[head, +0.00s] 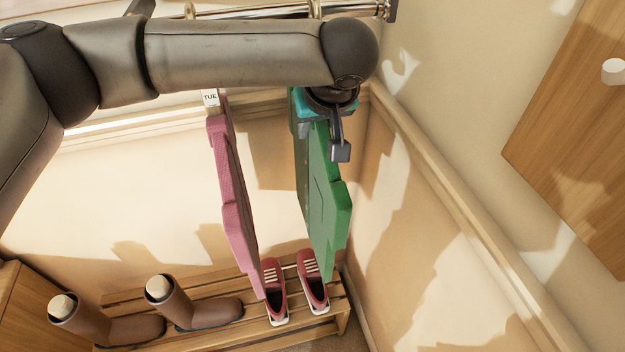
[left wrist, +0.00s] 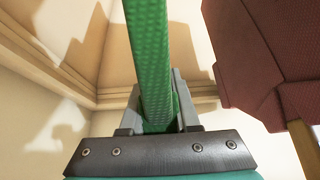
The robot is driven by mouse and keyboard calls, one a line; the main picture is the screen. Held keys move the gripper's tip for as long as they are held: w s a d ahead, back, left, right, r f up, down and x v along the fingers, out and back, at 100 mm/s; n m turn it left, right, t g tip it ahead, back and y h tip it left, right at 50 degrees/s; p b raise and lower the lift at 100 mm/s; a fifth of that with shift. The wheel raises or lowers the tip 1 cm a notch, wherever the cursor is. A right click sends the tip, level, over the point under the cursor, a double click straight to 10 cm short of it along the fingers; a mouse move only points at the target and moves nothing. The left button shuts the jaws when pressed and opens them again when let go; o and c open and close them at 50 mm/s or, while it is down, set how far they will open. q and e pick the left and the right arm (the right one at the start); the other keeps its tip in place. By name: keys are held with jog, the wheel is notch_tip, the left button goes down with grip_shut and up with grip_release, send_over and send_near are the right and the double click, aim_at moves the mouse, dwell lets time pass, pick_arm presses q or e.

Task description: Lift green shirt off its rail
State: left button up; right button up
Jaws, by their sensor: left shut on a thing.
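The green shirt (head: 325,205) hangs down beneath my left forearm, near the wall corner. My left gripper (head: 338,150) is at the shirt's upper part. The left wrist view shows the gripper's fingers (left wrist: 160,115) shut on the green shirt (left wrist: 150,55), which passes edge-on between them. The metal rail (head: 268,13) runs along the top of the head view, behind my arm. My arm hides the top of the shirt and its hanger, so I cannot tell whether it touches the rail. My right gripper is in neither view.
A pink shirt (head: 233,200) with a "TUE" tag hangs close to the left of the green one. Below, a slatted wooden rack (head: 205,338) holds red shoes (head: 313,282) and brown boots (head: 185,302). Walls stand behind and to the right. A wooden cabinet door (head: 580,130) is at far right.

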pick_arm(q)
grip_shut()
dwell(0.8)
